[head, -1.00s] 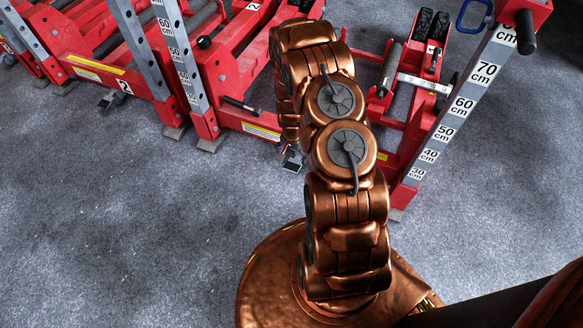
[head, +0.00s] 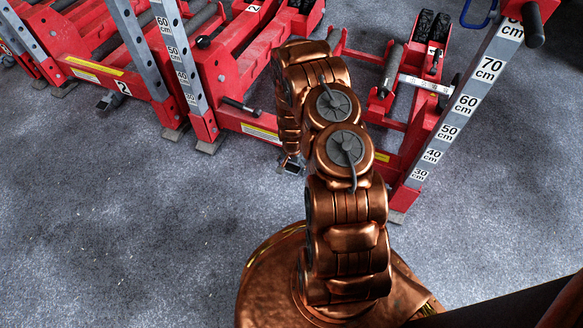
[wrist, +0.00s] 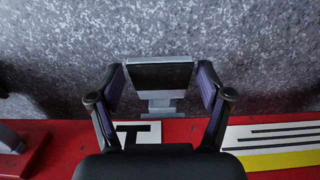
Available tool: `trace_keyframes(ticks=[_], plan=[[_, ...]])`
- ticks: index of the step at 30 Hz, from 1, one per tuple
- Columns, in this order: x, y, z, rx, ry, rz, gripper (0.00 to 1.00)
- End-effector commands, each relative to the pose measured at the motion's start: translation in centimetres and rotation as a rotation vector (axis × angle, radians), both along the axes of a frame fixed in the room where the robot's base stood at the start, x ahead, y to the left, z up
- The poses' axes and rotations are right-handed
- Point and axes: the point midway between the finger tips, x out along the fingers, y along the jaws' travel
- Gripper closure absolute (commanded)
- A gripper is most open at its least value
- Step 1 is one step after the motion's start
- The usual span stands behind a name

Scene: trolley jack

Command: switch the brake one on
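A brake pedal with a flat dark pad (wrist: 160,76) on a grey bracket juts from the red jack frame (wrist: 190,128) over the carpet in the wrist view. In the head view the pedal (head: 292,166) shows just past my arm. My gripper (wrist: 161,84) is open, with one finger on each side of the pad. Gaps show between the fingers and the pad in the wrist view; its height relative to the pad is hard to tell. A white label, partly hidden by my gripper, is on the frame behind the pedal.
A second red jack (head: 88,62) marked 2 stands at the left, with its own pedal (head: 110,102). Grey posts with centimetre scales (head: 470,95) rise at the right and left. Grey carpet (head: 120,220) in front is clear.

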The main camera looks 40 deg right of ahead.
Motion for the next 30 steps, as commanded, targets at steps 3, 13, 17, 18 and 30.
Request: trace_keyframes(ticks=[3, 13, 17, 18, 30], plan=[[-0.01, 0.01, 0.0, 0.0, 0.0, 0.0, 0.39], [-0.05, -0.01, -0.02, 0.0, 0.001, 0.0, 0.73], [-0.08, -0.02, -0.03, 0.0, 0.001, -0.001, 0.86], [-0.08, -0.02, -0.03, 0.0, 0.001, -0.001, 0.91], [-0.77, 0.29, -0.06, -0.012, -0.004, 0.002, 1.0]])
